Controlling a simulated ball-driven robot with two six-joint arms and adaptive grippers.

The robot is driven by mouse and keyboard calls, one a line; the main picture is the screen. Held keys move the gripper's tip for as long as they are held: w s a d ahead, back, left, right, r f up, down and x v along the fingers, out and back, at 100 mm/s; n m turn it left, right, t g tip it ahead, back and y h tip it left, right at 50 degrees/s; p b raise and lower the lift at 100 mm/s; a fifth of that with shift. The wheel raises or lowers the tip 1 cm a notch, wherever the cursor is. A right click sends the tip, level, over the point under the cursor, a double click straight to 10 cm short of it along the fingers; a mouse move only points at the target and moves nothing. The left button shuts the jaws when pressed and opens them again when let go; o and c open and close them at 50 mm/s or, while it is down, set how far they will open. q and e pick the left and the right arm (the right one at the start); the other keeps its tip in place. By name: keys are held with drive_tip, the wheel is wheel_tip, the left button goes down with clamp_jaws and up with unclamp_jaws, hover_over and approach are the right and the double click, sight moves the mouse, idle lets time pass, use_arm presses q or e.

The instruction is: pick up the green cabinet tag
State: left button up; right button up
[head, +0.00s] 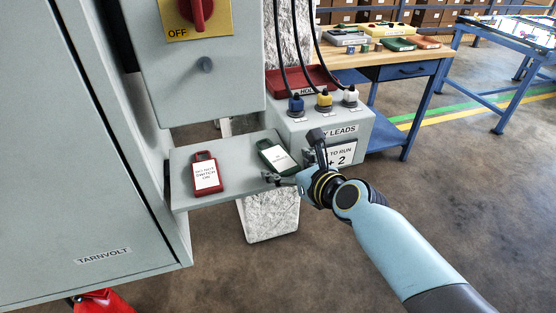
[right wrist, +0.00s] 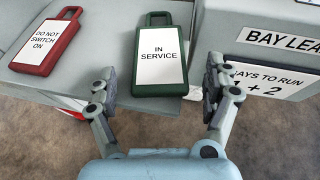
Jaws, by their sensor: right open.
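The green cabinet tag (head: 281,157) lies flat on a grey shelf (head: 232,181), with a white "IN SERVICE" label. In the right wrist view the green tag (right wrist: 159,60) lies ahead of my gripper, its handle pointing away. My right gripper (head: 294,161) is at the right front edge of the shelf, close to the tag's near end. In the right wrist view the two fingers of my right gripper (right wrist: 161,88) are spread on either side of the tag's line, apart from it and empty. My left gripper is in neither view.
A red "DO NOT SWITCH ON" tag (head: 206,175) lies left on the same shelf. The "BAY LEADS" box (head: 358,124) with blue, yellow and white plugs stands right of the shelf. A grey cabinet (head: 80,150) stands left. A workbench (head: 400,61) stands behind.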

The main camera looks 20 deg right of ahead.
drive_tip(key=c, duration=1.3)
drive_tip(key=shift+o, duration=0.2)
wheel_tip(320, 180, up, 10)
drive_tip(key=p, duration=0.4)
